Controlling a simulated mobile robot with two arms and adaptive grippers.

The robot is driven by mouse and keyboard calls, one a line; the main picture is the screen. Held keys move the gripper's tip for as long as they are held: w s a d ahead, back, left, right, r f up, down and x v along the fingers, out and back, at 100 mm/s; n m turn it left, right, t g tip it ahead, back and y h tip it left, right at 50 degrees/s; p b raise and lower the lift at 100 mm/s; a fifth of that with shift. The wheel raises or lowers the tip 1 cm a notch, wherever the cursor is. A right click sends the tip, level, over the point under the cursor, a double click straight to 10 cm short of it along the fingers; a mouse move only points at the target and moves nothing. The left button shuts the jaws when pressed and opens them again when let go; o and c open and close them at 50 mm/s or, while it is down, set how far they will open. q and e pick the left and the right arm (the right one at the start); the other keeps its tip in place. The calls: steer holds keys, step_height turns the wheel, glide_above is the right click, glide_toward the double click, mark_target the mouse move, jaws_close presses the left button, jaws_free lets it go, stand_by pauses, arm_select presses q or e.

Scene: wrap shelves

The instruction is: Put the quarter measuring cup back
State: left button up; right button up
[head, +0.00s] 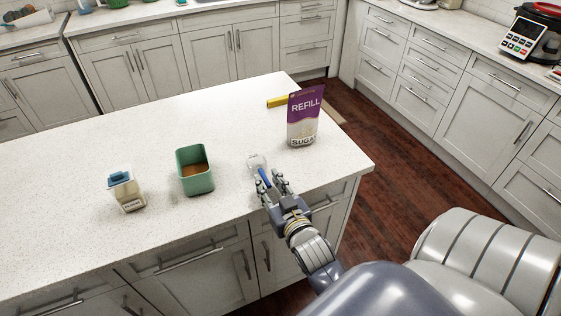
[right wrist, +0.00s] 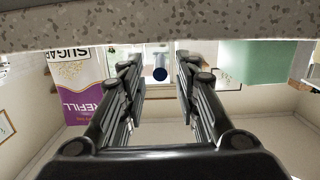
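A measuring cup with a pale, clear-looking bowl (head: 257,160) and a blue handle (head: 263,177) lies on the island counter; its size marking cannot be read. My right gripper (head: 269,180) is low over the counter at the handle, fingers pointing toward the cup. In the right wrist view, which shows the scene upside down, the fingers (right wrist: 160,62) stand apart with the round blue handle end (right wrist: 160,74) between them. Gaps show on both sides of the handle. My left gripper is not in view.
The sugar refill bag (head: 303,115) stands right of the cup, with a yellow object (head: 277,102) behind it. A green open container (head: 195,185) with brown contents and a blue-topped flour container (head: 127,190) stand to the left. The island's far left is clear.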

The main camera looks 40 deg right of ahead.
steer(key=b+v, duration=0.1)
steer(key=v, duration=0.7)
steer(key=shift+s, duration=0.25)
steer(key=s+a+f+n+g+y, duration=0.1)
steer(key=s+a+f+g, duration=0.15)
steer(key=f, duration=0.85)
steer(key=s+a+f+n+g+y, duration=0.15)
steer(key=a+f, duration=0.25)
steer(key=f, duration=0.8)
steer(key=s+a+f+g+y, duration=0.2)
steer(key=a+f+g, duration=0.1)
steer(key=f, duration=0.8)
steer(key=s+a+f+n+g, duration=0.1)
steer(key=s+f+g, duration=0.3)
steer(key=s+f, duration=0.65)
steer(key=s+d+f+g, duration=0.2)
steer(key=s+f, duration=0.2)
steer(key=s, duration=0.3)
steer(key=s+d+f+n+g, duration=0.1)
steer(key=s+d+f+g, duration=0.1)
steer(key=s+f, duration=0.3)
steer(key=s, duration=0.3)
steer(key=shift+s+d+f, duration=0.2)
steer(key=shift+s, duration=0.15)
